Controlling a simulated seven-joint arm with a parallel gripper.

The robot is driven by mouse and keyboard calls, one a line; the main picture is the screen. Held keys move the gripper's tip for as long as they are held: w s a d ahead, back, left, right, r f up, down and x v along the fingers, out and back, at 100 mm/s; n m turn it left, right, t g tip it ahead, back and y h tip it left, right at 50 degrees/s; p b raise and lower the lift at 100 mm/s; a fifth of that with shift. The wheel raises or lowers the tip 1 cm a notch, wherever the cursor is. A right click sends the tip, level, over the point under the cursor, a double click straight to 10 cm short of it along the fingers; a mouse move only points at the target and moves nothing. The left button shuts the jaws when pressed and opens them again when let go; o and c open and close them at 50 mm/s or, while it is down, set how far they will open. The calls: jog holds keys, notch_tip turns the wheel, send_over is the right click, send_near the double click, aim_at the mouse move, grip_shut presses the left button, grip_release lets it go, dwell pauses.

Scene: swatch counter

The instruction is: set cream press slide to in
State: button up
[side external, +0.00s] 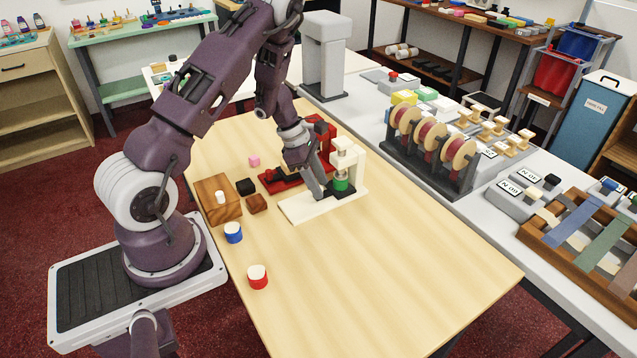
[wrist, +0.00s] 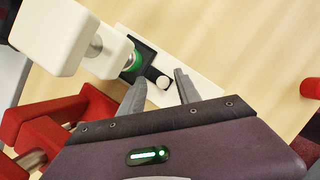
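The cream press (side external: 350,158) stands on the table, with its long pale base (side external: 298,208) reaching toward the front left. Its dark slide (wrist: 151,73) carries a small cream knob (wrist: 162,83). A green round piece (side external: 341,185) sits at the slide's inner end, under or close to the ram; it also shows in the wrist view (wrist: 134,62). My gripper (side external: 322,194) is low over the base. In the wrist view my gripper (wrist: 160,84) is open, its fingers on either side of the knob with visible gaps. Contact with the base cannot be told.
A red press (side external: 283,180) stands close behind the cream one. The front right of the table is clear.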

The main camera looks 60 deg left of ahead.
jog(key=v, duration=0.6)
jog(key=shift+r, duration=0.4)
jog(key=shift+s+a, duration=0.1)
jog(key=d+r+m+h, duration=0.1)
jog(key=d+r+m, duration=0.5)
jog(key=d+r, duration=0.4)
jog(key=s+d+r+m, duration=0.7)
jog(key=d+r+m, duration=0.3)
jog(key=s+r+m+t+y, duration=0.2)
jog(key=s+r+m+y, duration=0.1)
jog(key=s+m, duration=0.8)
jog(key=s+d+y, duration=0.1)
jog(key=s, duration=0.1)
jog(key=shift+s, duration=0.3)
